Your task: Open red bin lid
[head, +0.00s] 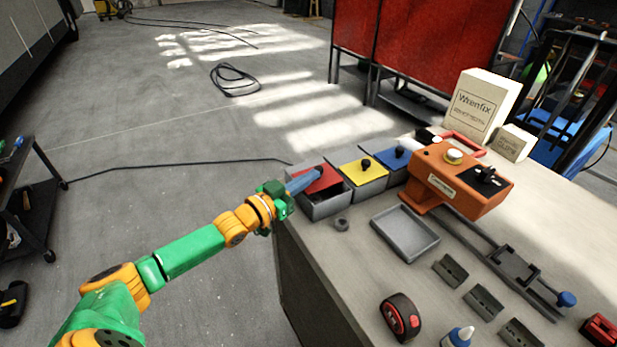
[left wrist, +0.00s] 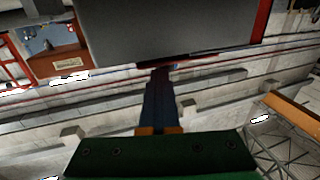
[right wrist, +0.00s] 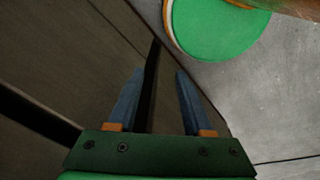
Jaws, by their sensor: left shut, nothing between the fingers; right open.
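The red lid (head: 327,180) lies on the leftmost grey bin (head: 330,207) at the bench's far left corner in the head view. Whether it is slightly raised I cannot tell. My left gripper (head: 305,182) is shut and empty, its blue fingers reaching over the bin's left side at the lid. The fingers hide part of the lid. In the left wrist view the shut fingertips (left wrist: 163,70) are at the edge of a large dark grey panel (left wrist: 170,30) with a red strip along its right side. My right gripper (right wrist: 153,72) is open and empty, outside the head view.
Bins with a yellow lid (head: 363,172) and a blue lid (head: 393,158) stand to the right. An orange machine (head: 460,180), a grey tray (head: 405,233), a small dark puck (head: 341,224) and a tape measure (head: 400,317) are on the bench. The floor left of the bench is open.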

